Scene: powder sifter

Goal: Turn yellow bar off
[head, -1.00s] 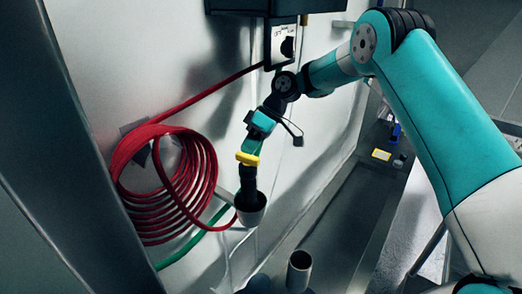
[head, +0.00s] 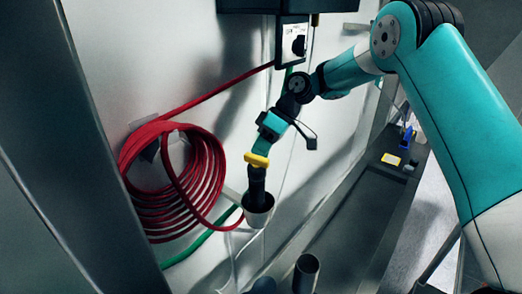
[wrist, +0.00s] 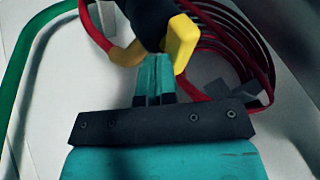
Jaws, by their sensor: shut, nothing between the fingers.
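The yellow bar (head: 257,160) sits crosswise on a dark upright fitting (head: 257,184) above a pale cup-shaped piece (head: 258,215) by the wall. In the wrist view the yellow bar (wrist: 180,42) shows on both sides of the black fitting (wrist: 148,20). My gripper (wrist: 155,62) is shut, with its teal fingers together and empty. The fingertips are right at the bar, close beside its larger right part; I cannot tell whether they touch it. In the head view my gripper (head: 260,150) comes down from above onto the bar and partly hides the fitting's top.
A coiled red hose (head: 172,185) hangs on the wall left of the bar, and a green hose (head: 195,247) runs below it. A control box with a dark knob (head: 297,45) is above. An open grey pipe (head: 306,272) stands lower right.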

